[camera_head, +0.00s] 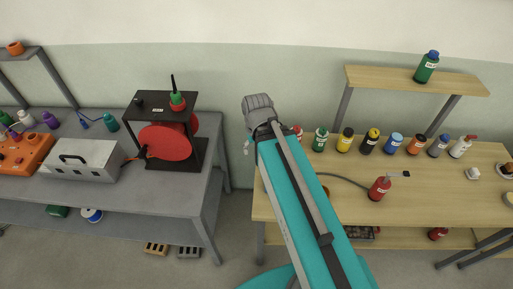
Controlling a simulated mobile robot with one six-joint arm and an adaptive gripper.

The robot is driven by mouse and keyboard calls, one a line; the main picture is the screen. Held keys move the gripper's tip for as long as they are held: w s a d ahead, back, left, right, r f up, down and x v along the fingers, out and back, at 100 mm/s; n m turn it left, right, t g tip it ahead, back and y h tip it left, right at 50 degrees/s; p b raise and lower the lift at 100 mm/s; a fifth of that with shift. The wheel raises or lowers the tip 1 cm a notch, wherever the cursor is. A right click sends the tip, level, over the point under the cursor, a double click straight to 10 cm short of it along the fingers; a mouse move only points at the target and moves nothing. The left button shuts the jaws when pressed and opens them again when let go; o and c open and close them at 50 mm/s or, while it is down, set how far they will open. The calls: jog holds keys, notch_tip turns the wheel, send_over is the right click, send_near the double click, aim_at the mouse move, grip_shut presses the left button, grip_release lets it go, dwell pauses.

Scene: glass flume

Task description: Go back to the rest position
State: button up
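My arm reaches up from the bottom centre in the head view, with teal and grey links. At its far end a grey ribbed part (259,106) shows, in the gap between the two tables. I cannot clearly make out fingertips there, so whether my gripper is open or shut does not show. Nothing held can be seen. The arm hides the left part of the wooden table.
A grey workbench (206,182) on the left bears a red-disc device (165,142), a grey box (82,160) and an orange tray (22,150). A wooden table (440,200) on the right bears several bottles and a red bottle (380,188). A green bottle (427,67) stands on the shelf.

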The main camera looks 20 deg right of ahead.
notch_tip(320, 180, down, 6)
jog(key=b, duration=0.6)
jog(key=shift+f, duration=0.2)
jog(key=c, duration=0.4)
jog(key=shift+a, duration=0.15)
